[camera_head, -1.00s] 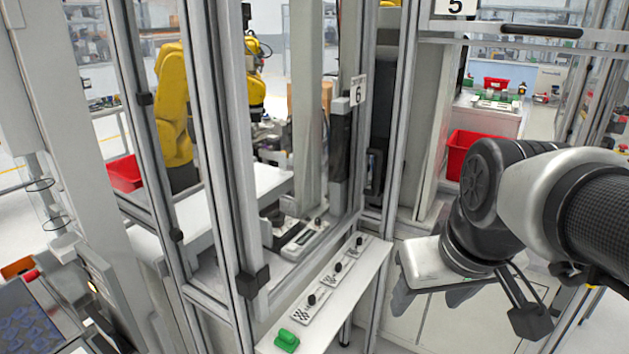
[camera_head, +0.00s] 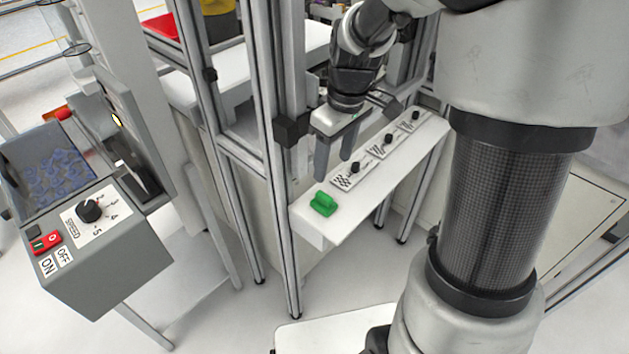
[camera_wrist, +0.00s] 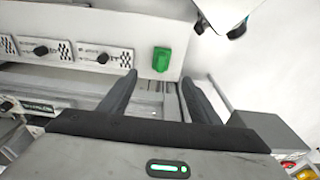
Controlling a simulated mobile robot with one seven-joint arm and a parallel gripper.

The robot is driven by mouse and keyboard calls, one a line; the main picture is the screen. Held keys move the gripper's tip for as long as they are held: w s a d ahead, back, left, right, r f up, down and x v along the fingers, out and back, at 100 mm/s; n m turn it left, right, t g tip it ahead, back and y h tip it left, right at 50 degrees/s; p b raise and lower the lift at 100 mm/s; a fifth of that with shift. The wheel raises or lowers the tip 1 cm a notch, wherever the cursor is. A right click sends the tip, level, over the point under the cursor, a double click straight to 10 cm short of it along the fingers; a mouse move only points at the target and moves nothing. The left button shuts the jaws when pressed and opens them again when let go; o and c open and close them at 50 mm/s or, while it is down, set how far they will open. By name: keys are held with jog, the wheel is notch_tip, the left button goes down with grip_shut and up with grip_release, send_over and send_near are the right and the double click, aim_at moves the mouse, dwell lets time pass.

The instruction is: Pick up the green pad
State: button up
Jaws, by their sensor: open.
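The green pad (camera_head: 323,204) is a small ridged green block at the near left end of a narrow white shelf (camera_head: 335,228). It also shows in the wrist view (camera_wrist: 161,59), upper middle, beyond the fingertips and roughly between their lines. My gripper (camera_head: 333,160) is open and empty. In the head view it hangs fingers down behind the pad, close to the frame post. In the wrist view its two dark fingers (camera_wrist: 158,85) are spread apart with nothing between them. The pad is not touched by the fingers.
Several plates with black knobs (camera_head: 355,168) line the shelf beside the pad. A metal frame post (camera_head: 270,150) rises at the shelf's left end. A grey control box (camera_head: 95,230) with a speed dial stands at left. The floor in front is open.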

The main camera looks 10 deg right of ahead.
aim_at(324, 195)
jog(key=f, duration=0.2)
jog(key=f+b, duration=0.1)
jog(key=f, duration=0.5)
jog(key=shift+w+a, duration=0.3)
jog(key=shift+w, duration=0.05)
jog(key=f, duration=0.1)
jog(key=f+b, duration=0.1)
jog(key=f, duration=0.1)
jog(key=a+f, duration=0.1)
jog(key=f, duration=0.1)
jog(key=shift+w+f+b, duration=0.25)
jog(key=shift+w+b, duration=0.05)
jog(key=shift+b, duration=0.05)
jog(key=shift+r, duration=0.1)
jog(key=c, duration=1.1)
jog(key=shift+r, duration=0.1)
jog(key=shift+r, duration=0.5)
notch_tip(324, 195, up, 2)
jog(key=shift+w+r+p, duration=0.1)
jog(key=shift+r+p, duration=0.05)
jog(key=shift+p, duration=0.4)
jog(key=s+d, duration=0.3)
jog(key=s, duration=0.2)
jog(key=s+d, duration=0.4)
jog(key=s, duration=0.1)
jog(key=s+d, duration=0.3)
jog(key=s, duration=0.1)
jog(key=shift+s+d, duration=0.35)
jog(key=shift+s, duration=0.05)
